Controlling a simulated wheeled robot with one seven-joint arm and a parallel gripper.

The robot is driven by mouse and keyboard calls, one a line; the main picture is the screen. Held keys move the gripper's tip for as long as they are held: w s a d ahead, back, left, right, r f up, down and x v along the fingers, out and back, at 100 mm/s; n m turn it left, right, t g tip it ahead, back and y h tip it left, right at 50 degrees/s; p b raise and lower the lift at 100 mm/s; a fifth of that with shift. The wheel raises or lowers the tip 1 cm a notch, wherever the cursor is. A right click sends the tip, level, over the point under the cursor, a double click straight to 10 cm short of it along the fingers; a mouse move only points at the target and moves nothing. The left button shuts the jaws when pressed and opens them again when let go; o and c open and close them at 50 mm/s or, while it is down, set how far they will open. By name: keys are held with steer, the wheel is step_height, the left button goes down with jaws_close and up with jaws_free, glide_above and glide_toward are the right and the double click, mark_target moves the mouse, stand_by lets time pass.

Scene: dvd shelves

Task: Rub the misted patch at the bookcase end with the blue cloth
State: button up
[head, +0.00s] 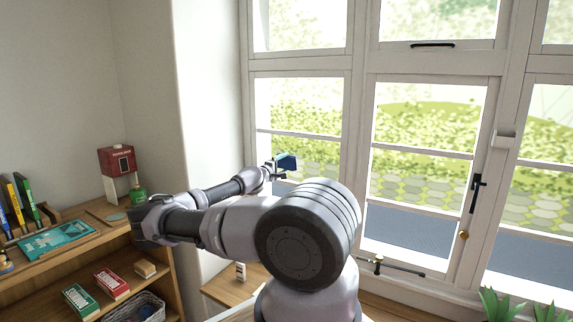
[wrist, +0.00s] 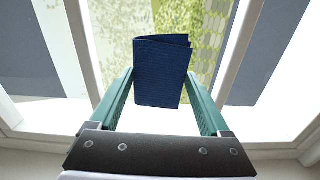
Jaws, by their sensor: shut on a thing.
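The blue cloth (head: 288,161) is a folded dark blue piece in front of the left window pane (head: 300,100), the one nearest the bookcase. My gripper (head: 276,168) is shut on it. In the wrist view the cloth (wrist: 162,72) stands out between the two green fingers of my gripper (wrist: 160,84), with window glass behind it. I cannot tell whether the cloth touches the glass. I cannot make out a clear misted patch on the pane; part of that pane is hidden behind my arm and the cloth.
The wooden bookcase (head: 85,262) stands at left, with a red box (head: 117,160), a green jar (head: 138,195), a teal case (head: 57,240) and a wire basket (head: 136,308). A window latch (head: 378,264) and handle (head: 475,194) stick out at right. Plants (head: 497,305) stand at lower right.

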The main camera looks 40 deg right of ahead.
mark_target(322, 165)
steer(key=shift+v, duration=0.9)
steer(key=shift+s, duration=0.1)
steer(key=shift+v, duration=1.5)
steer(key=shift+d, duration=0.15)
steer(key=shift+x, duration=3.35)
steer(key=shift+x, duration=1.05)
steer(key=shift+s+d, duration=0.9)
steer(key=shift+s, duration=1.35)
steer(key=shift+s+d, duration=0.95)
steer(key=shift+s, duration=1.3)
steer(key=shift+s+d, duration=0.9)
steer(key=shift+s, duration=1.4)
